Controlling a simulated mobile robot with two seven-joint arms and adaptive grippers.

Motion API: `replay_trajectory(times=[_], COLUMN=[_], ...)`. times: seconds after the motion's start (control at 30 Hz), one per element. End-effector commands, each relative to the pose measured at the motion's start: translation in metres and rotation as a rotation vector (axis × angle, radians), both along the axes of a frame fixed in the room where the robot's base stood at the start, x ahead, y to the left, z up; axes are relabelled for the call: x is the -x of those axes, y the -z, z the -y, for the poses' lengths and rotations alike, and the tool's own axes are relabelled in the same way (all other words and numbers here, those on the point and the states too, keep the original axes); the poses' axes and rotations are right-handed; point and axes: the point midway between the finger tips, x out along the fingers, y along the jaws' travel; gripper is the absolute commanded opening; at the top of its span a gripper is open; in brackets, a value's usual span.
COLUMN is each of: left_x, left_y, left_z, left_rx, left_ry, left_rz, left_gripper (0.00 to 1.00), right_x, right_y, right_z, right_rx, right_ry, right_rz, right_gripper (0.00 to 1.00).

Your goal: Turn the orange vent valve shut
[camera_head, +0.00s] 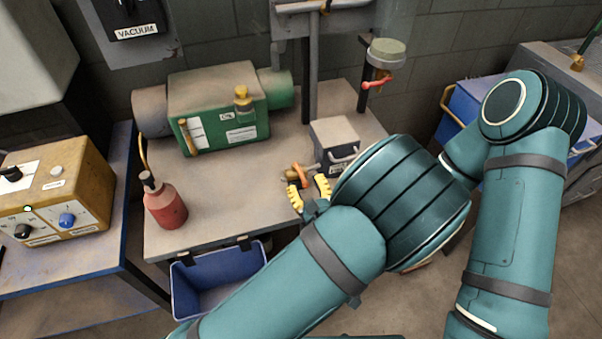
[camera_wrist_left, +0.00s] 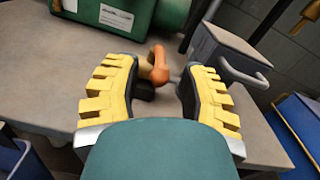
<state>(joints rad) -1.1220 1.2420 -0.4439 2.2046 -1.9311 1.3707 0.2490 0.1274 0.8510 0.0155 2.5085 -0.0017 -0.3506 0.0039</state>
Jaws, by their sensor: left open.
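The orange vent valve (camera_head: 299,174) sits on the bench beside a small grey box, with a short pipe running toward the box. In the left wrist view the orange handle (camera_wrist_left: 158,66) shows between the fingertips, with a tan part beside it and a dark part below. My left gripper (camera_head: 309,188) has yellow fingers spread apart, one on each side of the valve. In the left wrist view the gripper (camera_wrist_left: 160,78) is open, with a gap visible around the handle. Its palm hides the lower part of the scene. My right gripper is not in view.
The grey box (camera_head: 335,144) with a metal handle stands just right of the valve. A green pump housing (camera_head: 215,105), a red bottle (camera_head: 165,203) and a red lever (camera_head: 378,82) are also around the bench. A blue bin (camera_head: 218,278) hangs at the front. The bench's middle is clear.

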Motion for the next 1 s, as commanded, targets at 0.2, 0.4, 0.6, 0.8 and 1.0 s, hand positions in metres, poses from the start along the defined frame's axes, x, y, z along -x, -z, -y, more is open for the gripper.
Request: replay_trajectory(times=[0.2,0.4,0.6,0.8,1.0], left_x=[-0.028,-0.038,-0.038,-0.038,-0.038], left_y=[0.0,0.0,0.0,0.0,0.0], left_z=[-0.011,-0.013,-0.014,-0.013,-0.013], left_rx=[0.0,0.0,0.0,-0.001,0.0], left_ry=[-0.002,0.0,0.0,0.0,0.0], left_rz=[0.001,-0.001,0.0,0.0,0.0], left_gripper=[0.41,0.41,0.41,0.0,0.0], right_x=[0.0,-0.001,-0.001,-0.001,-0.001], right_y=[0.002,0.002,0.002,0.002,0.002], right_z=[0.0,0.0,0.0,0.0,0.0], right_rx=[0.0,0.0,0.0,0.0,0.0], right_ry=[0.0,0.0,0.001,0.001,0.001], right_rz=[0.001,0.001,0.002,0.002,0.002], right_gripper=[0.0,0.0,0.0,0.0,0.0])
